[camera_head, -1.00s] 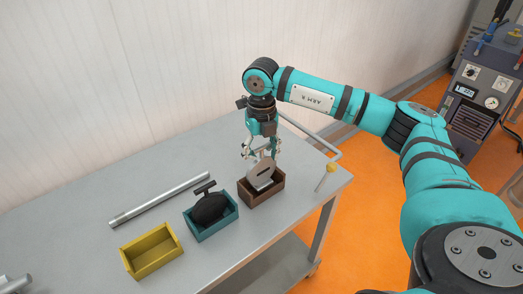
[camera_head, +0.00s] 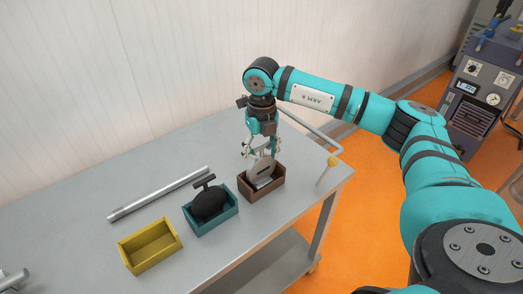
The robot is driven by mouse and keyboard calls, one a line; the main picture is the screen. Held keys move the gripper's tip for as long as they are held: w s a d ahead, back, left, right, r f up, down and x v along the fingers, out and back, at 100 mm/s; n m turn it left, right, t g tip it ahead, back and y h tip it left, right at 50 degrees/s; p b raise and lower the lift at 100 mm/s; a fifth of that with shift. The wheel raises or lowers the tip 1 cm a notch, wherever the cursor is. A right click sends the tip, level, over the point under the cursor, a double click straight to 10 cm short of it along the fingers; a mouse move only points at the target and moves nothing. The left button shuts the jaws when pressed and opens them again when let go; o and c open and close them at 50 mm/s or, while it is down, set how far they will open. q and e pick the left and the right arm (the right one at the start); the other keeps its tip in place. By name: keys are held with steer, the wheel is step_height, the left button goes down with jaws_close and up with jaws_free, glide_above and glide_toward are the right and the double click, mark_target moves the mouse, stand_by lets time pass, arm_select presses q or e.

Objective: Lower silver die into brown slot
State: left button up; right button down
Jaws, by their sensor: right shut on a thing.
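The silver die (camera_head: 260,170) is a flat grey piece with a dark slot, tilted, with its lower part inside the brown slot (camera_head: 263,194), an open brown box on the table. My right gripper (camera_head: 261,150) points down above the box and is shut on the die's upper part. The box's front wall hides the die's lower edge, so I cannot tell whether it touches the bottom. My left gripper cannot be made out; only a grey metal part shows at the lower left corner.
A teal box (camera_head: 213,226) holding a black handled object (camera_head: 208,203) stands just left of the brown one. An empty yellow box (camera_head: 151,247) is further left. A metal tube (camera_head: 158,194) lies behind them.

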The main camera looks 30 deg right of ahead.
steer(key=shift+f+b, duration=0.4)
steer(key=shift+f, duration=0.15)
stand_by(0.4)
steer(key=shift+c, duration=0.5)
jaws_free()
steer(key=shift+f, duration=0.1)
step_height(320, 180, up, 12)
steer(key=shift+r, duration=0.1)
